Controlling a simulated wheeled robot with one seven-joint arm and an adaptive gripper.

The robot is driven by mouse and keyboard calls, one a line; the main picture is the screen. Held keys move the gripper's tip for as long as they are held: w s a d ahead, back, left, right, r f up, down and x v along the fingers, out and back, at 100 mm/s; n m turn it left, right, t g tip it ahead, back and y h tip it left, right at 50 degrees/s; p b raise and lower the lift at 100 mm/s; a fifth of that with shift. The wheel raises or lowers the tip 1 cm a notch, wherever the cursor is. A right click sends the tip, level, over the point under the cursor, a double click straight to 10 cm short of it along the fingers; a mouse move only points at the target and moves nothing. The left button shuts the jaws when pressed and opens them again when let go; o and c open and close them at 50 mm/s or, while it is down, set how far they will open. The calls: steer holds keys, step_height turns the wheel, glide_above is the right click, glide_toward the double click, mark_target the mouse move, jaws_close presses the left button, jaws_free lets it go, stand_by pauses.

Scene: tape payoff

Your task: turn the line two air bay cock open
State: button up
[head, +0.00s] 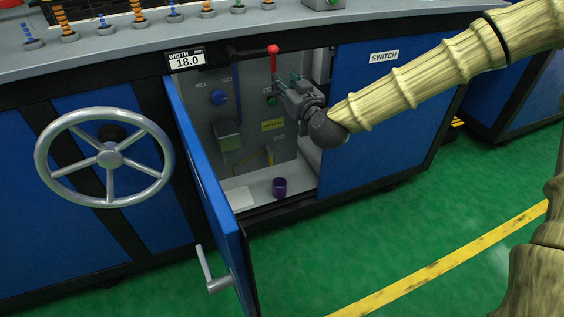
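A small cock with a red lever (273,57) sits at the top of the open bay, on the end of a dark horizontal pipe. The lever hangs roughly upright, with its red knob at the top. My gripper (281,83) reaches into the bay from the right, just below and to the right of the lever. Its two fingers look apart, with nothing clear between them. I cannot tell whether a finger touches the lever's lower end. The labels in the bay are too small to read for the line number.
The blue bay door (207,195) stands open towards me, with a grey handle (212,270). A blue knob (219,97), a grey box (227,135) and a purple cup (279,187) are inside the bay. A handwheel (109,154) is at left. Green floor lies in front.

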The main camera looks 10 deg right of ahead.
steer(key=s+a+f+g, duration=0.1)
steer(key=s+f, duration=0.3)
steer(key=f, duration=0.6)
steer(key=s+a+f+g, duration=0.1)
steer(key=s+f+g, duration=0.3)
steer(key=f, duration=0.7)
steer(key=shift+s+a+p, duration=0.3)
steer(key=shift+s+a, duration=0.1)
steer(key=shift+f, duration=0.15)
